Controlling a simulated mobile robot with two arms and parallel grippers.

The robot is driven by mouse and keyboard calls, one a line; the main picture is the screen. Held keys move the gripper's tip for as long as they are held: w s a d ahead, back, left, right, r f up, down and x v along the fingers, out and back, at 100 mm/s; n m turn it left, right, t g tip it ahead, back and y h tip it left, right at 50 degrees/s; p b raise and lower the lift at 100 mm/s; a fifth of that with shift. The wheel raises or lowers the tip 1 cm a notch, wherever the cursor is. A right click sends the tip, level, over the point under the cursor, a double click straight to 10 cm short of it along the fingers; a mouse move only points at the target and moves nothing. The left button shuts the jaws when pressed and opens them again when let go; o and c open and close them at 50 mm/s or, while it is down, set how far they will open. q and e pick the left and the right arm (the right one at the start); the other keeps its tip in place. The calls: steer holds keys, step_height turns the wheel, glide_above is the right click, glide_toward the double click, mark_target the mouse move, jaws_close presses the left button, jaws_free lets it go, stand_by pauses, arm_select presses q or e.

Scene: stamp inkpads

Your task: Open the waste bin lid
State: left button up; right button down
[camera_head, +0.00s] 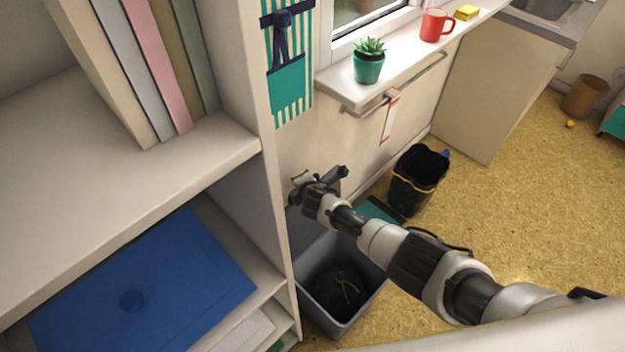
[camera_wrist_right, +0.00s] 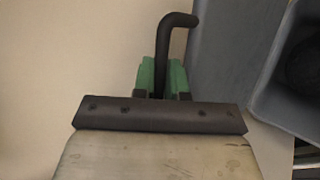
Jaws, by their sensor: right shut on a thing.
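The grey waste bin (camera_head: 374,297) stands on the floor beside the shelf, its top open and a dark bag inside. Its rim and inner wall also show at the right of the right wrist view (camera_wrist_right: 268,100). The grey lid (camera_head: 300,232) stands raised at the bin's far side, partly hidden by the shelf; it also shows as a grey panel in the right wrist view (camera_wrist_right: 228,55). My right gripper (camera_head: 316,186) is above the bin's far edge. In the wrist view its green fingertips (camera_wrist_right: 162,80) are shut on a black bent handle (camera_wrist_right: 165,45) beside the lid.
A shelf unit (camera_head: 268,190) with books and a blue box stands close at the left. A black bucket (camera_head: 413,190) is on the floor right of the bin. A windowsill (camera_head: 350,90) with a plant and red mug is behind.

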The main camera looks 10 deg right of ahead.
steer(key=shift+w+a, duration=0.2)
steer(key=shift+a, duration=0.05)
steer(key=shift+f, duration=0.1)
steer(key=c, duration=1.2)
jaws_free()
steer(key=shift+s, duration=0.1)
steer(key=shift+d, duration=0.1)
steer(key=shift+s+r+p, duration=0.3)
steer(key=shift+s+p, duration=0.15)
steer(key=shift+p, duration=0.2)
steer(key=shift+r+p+v, duration=0.25)
steer(key=shift+p+v, duration=2)
steer(key=shift+v, duration=2.65)
